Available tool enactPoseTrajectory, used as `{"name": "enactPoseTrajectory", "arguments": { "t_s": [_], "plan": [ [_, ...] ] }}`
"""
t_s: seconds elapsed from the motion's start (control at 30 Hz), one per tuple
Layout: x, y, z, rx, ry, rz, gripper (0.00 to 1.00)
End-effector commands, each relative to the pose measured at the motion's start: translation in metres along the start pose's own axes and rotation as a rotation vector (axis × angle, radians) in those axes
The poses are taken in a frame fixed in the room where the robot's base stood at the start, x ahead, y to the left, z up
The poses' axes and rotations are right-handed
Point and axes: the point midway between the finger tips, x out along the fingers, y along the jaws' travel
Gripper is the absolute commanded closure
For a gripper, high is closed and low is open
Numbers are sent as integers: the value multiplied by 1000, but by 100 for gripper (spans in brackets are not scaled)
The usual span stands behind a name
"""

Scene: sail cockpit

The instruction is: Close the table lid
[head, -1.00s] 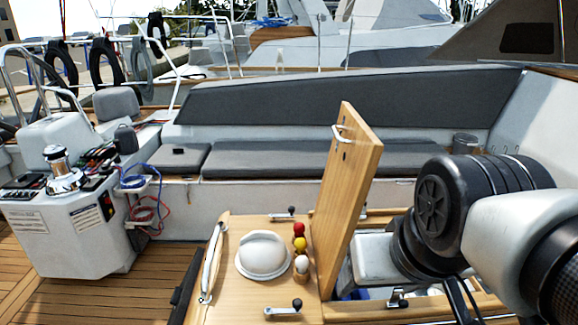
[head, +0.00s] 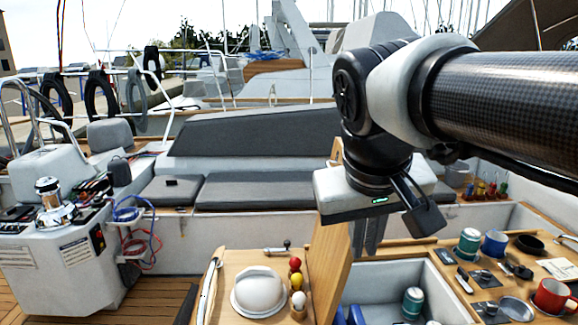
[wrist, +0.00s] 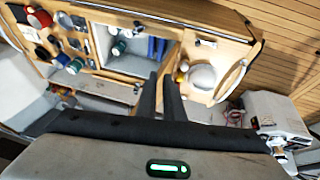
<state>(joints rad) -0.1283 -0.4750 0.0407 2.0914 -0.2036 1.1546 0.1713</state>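The table lid (head: 330,268) is a wooden board standing raised and slightly tilted beside the open table compartment (head: 385,275) in the head view. My gripper (head: 364,250) points down above the compartment, on the right side of the lid. Its two dark fingers also show in the wrist view (wrist: 161,75), with a narrow gap between them and nothing seen in it. I cannot tell whether the fingers touch the lid.
Left of the lid, the table top holds a white dome (head: 258,290) and small coloured balls (head: 296,278). Cups, including a red mug (head: 552,297), and small items crowd the right table side. A teal can (head: 412,303) stands inside the compartment. A console (head: 70,235) stands left.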

Motion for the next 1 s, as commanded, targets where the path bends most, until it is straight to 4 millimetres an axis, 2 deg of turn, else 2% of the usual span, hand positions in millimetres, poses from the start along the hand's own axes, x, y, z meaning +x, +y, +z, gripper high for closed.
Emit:
{"name": "enactPoseTrajectory", "arguments": {
  "t_s": [0.03, 0.1, 0.2, 0.33, 0.5, 0.63, 0.77, 1.0],
  "plan": [
    [-19, -4, -34, -20, -15, 40, 100],
    [-40, -9, -71, -23, -27, 105, 100],
    [-65, -19, -116, -6, -30, 188, 100],
    [-87, -31, -154, 34, -22, 265, 100],
    [-98, -38, -172, 69, -13, 309, 100],
    [-91, -36, -173, 75, -13, 316, 100],
    [-70, -29, -171, 74, -16, 316, 100],
    [-21, -13, -170, 73, -16, 314, 100]
  ]
}}
